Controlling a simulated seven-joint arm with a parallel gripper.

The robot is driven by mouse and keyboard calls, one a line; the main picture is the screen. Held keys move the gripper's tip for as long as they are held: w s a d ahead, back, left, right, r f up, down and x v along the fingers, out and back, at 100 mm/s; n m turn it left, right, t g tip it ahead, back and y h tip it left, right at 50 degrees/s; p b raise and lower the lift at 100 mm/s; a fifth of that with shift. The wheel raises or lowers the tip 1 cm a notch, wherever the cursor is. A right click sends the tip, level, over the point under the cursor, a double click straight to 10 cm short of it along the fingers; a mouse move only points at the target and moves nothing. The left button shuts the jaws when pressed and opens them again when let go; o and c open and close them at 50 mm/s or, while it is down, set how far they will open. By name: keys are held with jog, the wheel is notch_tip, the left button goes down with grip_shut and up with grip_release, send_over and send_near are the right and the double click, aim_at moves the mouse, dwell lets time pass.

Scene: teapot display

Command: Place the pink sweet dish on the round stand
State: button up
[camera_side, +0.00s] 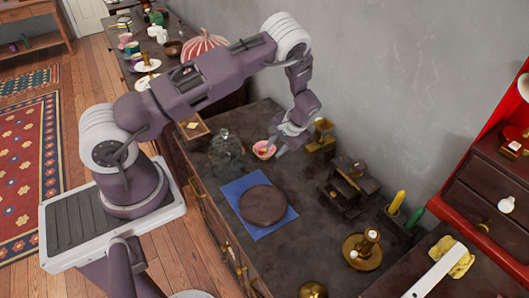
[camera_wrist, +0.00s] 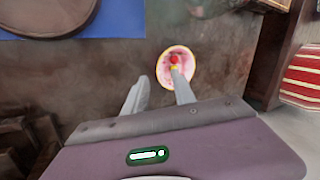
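The pink sweet dish (camera_side: 262,153) is a small bowl with a pale rim and something red and yellow inside; the wrist view shows it from above (camera_wrist: 166,62). My gripper (camera_side: 274,146) is right beside it in the side view. In the wrist view my gripper (camera_wrist: 159,75) has its fingers apart. The right finger overlaps the dish's inside and the left finger is outside its left rim. I cannot tell whether either touches it. The round stand (camera_side: 263,205) is a dark brown disc on a blue cloth (camera_side: 233,189); its edge also shows in the wrist view (camera_wrist: 45,20). It is empty.
A glass jar (camera_side: 226,150) stands left of the dish. Dark counter is clear between dish and cloth.

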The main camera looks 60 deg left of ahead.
aim_at(272, 154)
jog(key=x, duration=0.4)
jog(key=shift+w+d+f, duration=0.1)
grip_shut()
notch_tip(272, 154, up, 10)
jog(key=s+d+r+n+g+h, duration=0.1)
jog(key=s+d+n+g, duration=0.1)
jog(key=s+d+n, duration=0.45)
jog(key=s+d+r+n+g+h, duration=0.1)
jog(key=s+d+n, duration=0.15)
jog(key=d, duration=0.75)
jog(key=f, duration=0.9)
jog(key=shift+s+d+f, duration=0.15)
jog(key=shift+s+f, duration=0.1)
jog(key=shift+f, duration=0.1)
